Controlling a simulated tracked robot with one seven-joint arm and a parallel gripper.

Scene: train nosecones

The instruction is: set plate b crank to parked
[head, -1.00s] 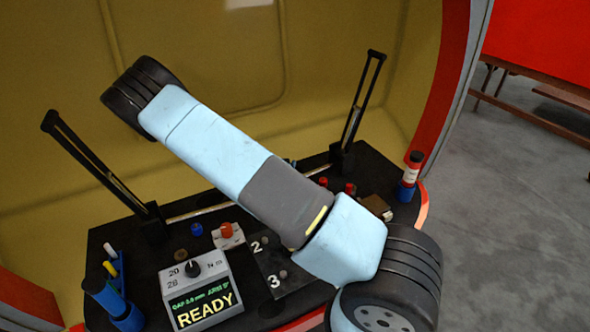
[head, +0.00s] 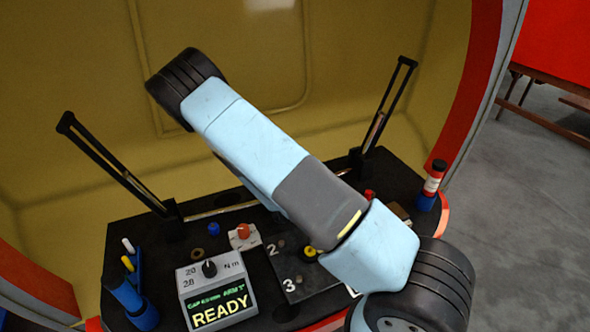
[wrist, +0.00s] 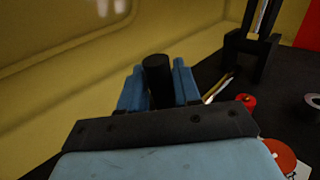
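No plate labelled B can be read, and I cannot tell which fitting is its crank. An orange-red round knob (head: 243,231) sits on a small white plate (head: 238,243) left of my arm in the head view. An orange-red disc (wrist: 278,155) on a white marked plate (wrist: 302,173) shows at lower right in the wrist view; I cannot tell if it is the same. My gripper (wrist: 159,85) shows blue fingers on either side of a short black cylinder (wrist: 157,72), with no clear gap. The head view hides the gripper behind my arm.
On the black bench stand a READY display box (head: 218,293), a dark plate numbered 2 and 3 (head: 290,265), a yellow knob (head: 309,251), two tall slotted posts (head: 118,172) (head: 388,110), a red-and-blue tube (head: 434,178) and a blue marker holder (head: 132,303). A yellow curved wall closes the back.

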